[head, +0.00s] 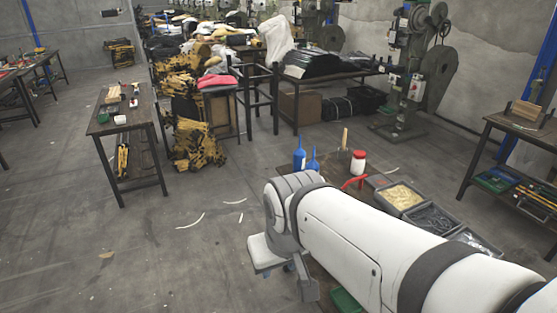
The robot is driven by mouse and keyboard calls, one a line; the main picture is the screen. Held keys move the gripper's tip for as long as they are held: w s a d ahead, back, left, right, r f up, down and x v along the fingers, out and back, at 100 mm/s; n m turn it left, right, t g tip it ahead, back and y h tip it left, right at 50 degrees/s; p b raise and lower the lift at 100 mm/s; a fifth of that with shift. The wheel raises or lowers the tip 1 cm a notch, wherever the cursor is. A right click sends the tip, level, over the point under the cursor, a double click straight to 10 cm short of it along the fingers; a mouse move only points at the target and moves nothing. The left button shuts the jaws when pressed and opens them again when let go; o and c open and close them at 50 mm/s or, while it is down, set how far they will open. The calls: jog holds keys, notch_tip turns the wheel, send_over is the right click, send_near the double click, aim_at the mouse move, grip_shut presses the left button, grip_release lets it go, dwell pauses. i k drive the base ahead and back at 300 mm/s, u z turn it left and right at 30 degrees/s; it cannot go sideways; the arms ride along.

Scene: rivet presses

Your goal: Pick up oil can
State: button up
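Two blue spouted containers, which look like oil cans, stand upright at the left end of a low worktable beyond my arm. The left blue can (299,156) shows most of its body and its thin spout.
Beside the cans are a white jar with a red lid (358,163), a red-handled tool (354,182) and grey bins (381,181) of small parts. My arm hides much of this table. A small workbench (138,118) stands at left. The floor between is mostly open, with scraps.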

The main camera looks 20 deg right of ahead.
aim_at(312, 165)
jog(key=i, duration=1.45)
jog(key=z, duration=0.05)
